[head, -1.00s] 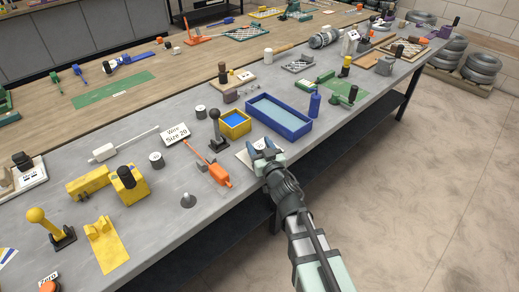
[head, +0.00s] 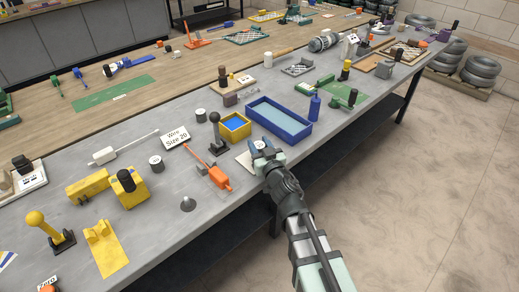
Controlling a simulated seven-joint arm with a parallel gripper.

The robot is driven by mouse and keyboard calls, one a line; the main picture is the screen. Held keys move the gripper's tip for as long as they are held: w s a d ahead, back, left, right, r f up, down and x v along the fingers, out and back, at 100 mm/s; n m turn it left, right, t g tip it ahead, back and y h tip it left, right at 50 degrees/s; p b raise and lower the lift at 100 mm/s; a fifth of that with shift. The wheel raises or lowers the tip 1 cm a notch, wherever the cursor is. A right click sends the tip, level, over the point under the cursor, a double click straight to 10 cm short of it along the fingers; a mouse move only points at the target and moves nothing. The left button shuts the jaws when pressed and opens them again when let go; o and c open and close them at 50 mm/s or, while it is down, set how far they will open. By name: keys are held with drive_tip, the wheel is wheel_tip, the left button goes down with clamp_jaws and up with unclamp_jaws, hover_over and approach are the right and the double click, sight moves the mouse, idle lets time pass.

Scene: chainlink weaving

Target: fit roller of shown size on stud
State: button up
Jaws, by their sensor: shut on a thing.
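My gripper (head: 261,146) is at the table's front edge, over a white card (head: 245,161). It is shut on a small pale-topped piece (head: 259,144) that looks like a roller, mostly hidden by the fingers. Two dark rollers with white tops stand on the grey table, one at the middle left (head: 156,161) and one farther back (head: 200,115). A sign reading "Wire Size 20" (head: 175,138) lies between them. A grey cone-shaped stud on a round base (head: 188,204) stands near the front edge, left of my gripper.
An orange tool (head: 217,177) and a black-knobbed lever (head: 216,133) stand left of my gripper. A yellow bin (head: 234,126) and a blue tray (head: 279,120) lie behind it. Yellow blocks (head: 128,187) and a yellow lever (head: 48,230) are at the left.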

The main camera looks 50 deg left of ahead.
sight(260, 145)
drive_tip(key=shift+r, duration=4.05)
drive_tip(key=shift+f, duration=0.35)
